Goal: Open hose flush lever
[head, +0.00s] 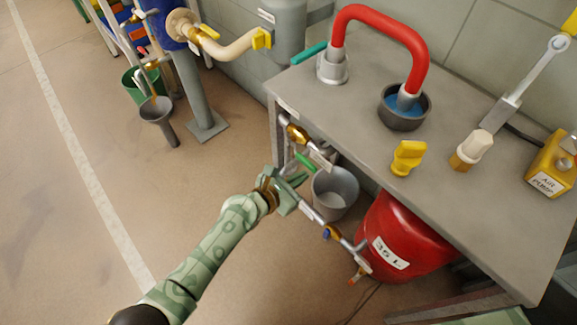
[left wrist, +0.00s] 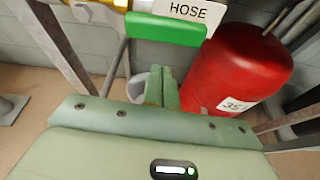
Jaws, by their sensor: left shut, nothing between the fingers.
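The hose flush lever is a green handle (head: 305,163) beside a pipe with brass fittings under the bench's left edge. In the left wrist view the green lever (left wrist: 165,29) spans the top middle, roughly along the pipe, next to a white tag reading HOSE (left wrist: 187,10). My left gripper (head: 293,190) is just below and left of the lever in the head view. Its fingers (left wrist: 166,86) are shut and empty, below the lever in the wrist picture; I see no clear contact. My right gripper is not in view.
A grey bucket (head: 335,190) stands behind my left gripper. A red 35 L tank (head: 400,235) is under the grey bench (head: 450,125). Another tagged pipe with a blue handle (head: 327,233) runs close to the gripper's right. The floor at left is clear.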

